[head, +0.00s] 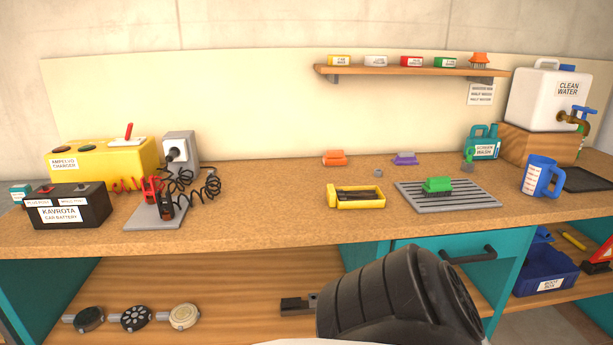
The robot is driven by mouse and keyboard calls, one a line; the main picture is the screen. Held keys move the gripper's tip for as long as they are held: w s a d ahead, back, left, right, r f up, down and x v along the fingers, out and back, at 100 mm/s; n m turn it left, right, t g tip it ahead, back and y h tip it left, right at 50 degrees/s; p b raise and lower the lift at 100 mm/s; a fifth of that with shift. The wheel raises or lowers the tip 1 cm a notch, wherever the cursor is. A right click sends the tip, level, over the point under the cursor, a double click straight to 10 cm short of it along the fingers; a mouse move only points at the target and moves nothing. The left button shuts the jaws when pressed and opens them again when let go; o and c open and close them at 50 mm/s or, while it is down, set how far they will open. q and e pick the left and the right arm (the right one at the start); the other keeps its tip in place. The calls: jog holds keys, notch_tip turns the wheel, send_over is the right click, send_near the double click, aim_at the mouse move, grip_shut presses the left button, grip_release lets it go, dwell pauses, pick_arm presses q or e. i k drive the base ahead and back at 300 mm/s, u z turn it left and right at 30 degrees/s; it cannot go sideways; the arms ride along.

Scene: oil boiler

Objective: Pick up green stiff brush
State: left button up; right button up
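The green brush (437,185) lies bristles down on the grey slatted rack (480,201), on the right half of the workbench. Its green back faces up and dark bristles show beneath. Nothing touches it from above. A black ribbed part of my own arm fills the bottom middle of the head view, below and in front of the bench edge. A small dark grey piece (298,303) sticks out at its left; I cannot tell whether it is a fingertip of my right gripper. My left gripper is not in view.
Behind are an orange brush (334,157), a purple brush (404,158) and a teal jug (482,142). A wall shelf (410,71) hangs above.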

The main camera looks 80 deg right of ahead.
aim_at(438, 186)
jog(key=z, duration=3.3)
